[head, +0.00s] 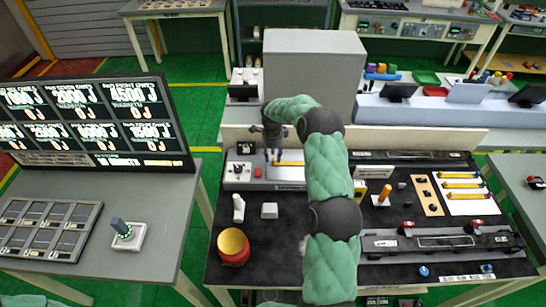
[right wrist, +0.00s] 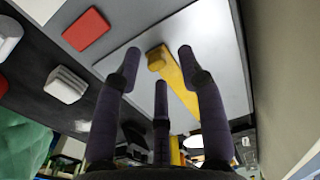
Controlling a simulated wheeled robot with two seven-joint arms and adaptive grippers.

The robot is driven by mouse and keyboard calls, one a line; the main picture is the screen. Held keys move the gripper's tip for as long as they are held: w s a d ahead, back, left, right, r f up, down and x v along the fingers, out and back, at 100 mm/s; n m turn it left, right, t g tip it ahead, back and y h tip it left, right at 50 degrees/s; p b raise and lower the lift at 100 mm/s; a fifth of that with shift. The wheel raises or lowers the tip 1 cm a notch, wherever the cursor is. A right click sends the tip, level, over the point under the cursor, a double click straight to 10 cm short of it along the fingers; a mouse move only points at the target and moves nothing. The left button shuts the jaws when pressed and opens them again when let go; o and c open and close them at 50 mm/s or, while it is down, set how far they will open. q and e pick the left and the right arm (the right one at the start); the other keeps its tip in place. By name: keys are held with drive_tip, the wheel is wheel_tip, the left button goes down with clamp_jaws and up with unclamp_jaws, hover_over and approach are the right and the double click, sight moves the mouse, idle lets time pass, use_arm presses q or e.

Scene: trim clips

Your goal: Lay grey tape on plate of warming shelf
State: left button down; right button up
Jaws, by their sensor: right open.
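My right gripper (head: 273,158) is open above a pale plate (head: 285,172) at the back left of the black bench. In the right wrist view its spread fingers (right wrist: 160,68) point at the plate (right wrist: 140,60). A yellow strip (head: 290,163) with a blunt end lies on the plate; the strip (right wrist: 182,84) shows between the fingers, not gripped. I cannot make out a tape that is clearly grey. The plate seems to belong to the low grey unit with a dial (head: 238,169), likely the warming shelf. My left gripper is out of view.
A white board (head: 470,207) with several yellow strips lies at the right. A large grey box (head: 314,70) rises behind. The front middle is partly hidden by my arm.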

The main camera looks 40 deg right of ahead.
wheel_tip(320, 180, up, 11)
idle(0.4)
drive_tip(key=shift+a, duration=0.1)
